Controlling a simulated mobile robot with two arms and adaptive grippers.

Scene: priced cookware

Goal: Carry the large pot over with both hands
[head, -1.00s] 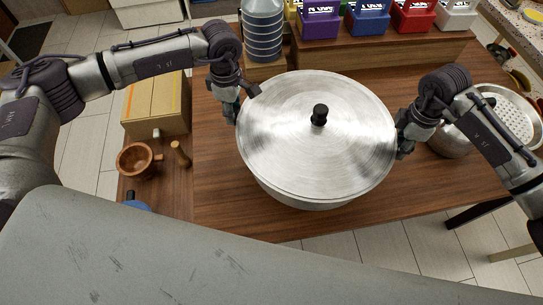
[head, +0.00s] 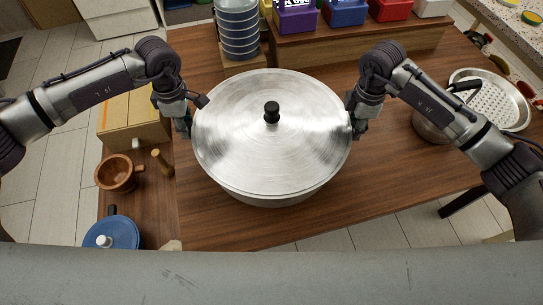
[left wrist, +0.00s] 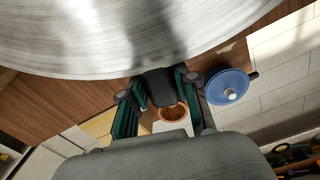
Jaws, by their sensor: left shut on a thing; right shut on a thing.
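The large pot (head: 270,198) is silver, with a wide brushed-metal lid (head: 235,140) and a black knob (head: 271,112). It is level, over the brown table in the middle of the head view; I cannot tell if its base touches the table. My left gripper (head: 187,122) is shut on its left side, and my right gripper (head: 357,124) on its right side. In the left wrist view, a dark handle (left wrist: 158,88) shows between the green-padded left fingers (left wrist: 157,108), below the lid rim. The lid partly hides both grips and the pot's body.
A wooden mug (head: 117,173), a wooden peg (head: 161,160) and a blue-lidded pan (head: 110,235) are at the left. A grey stack (head: 238,30) and coloured bins (head: 345,12) stand behind. A colander (head: 495,100) is at the right. Bare table (head: 400,180) lies right of the pot.

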